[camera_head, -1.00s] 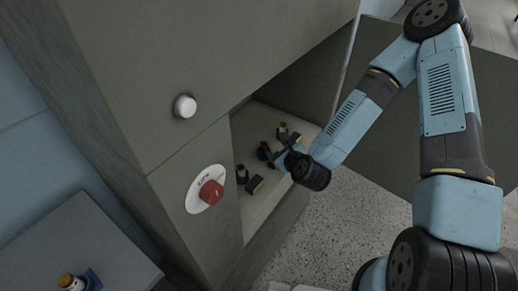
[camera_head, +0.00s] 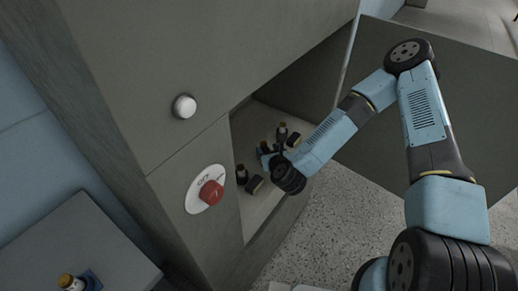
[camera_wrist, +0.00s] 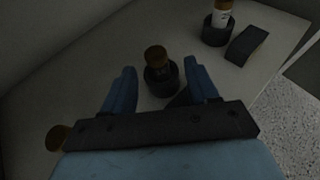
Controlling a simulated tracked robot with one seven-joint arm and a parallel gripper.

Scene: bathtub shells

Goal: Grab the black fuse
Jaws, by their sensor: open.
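A black fuse (camera_wrist: 156,62) with a brown cap stands upright in a round black holder in the wrist view. My gripper (camera_wrist: 159,68) is open, with one finger on each side of this fuse in the picture. A gap shows between the fuse and each finger; nothing is gripped. In the head view my gripper (camera_head: 268,158) is inside the open cabinet compartment, and it hides most of the fuse there. A second fuse (camera_wrist: 220,18), with a white body, stands in a holder at upper right. Another brown cap (camera_wrist: 57,138) shows at lower left, its body hidden behind my gripper.
A dark block (camera_wrist: 246,45) lies beside the white fuse's holder. The cabinet front has a red switch (camera_head: 210,193) and a white knob (camera_head: 184,106). A grey side table (camera_head: 75,245) at lower left bears another fuse (camera_head: 68,282). Speckled floor lies right of the compartment.

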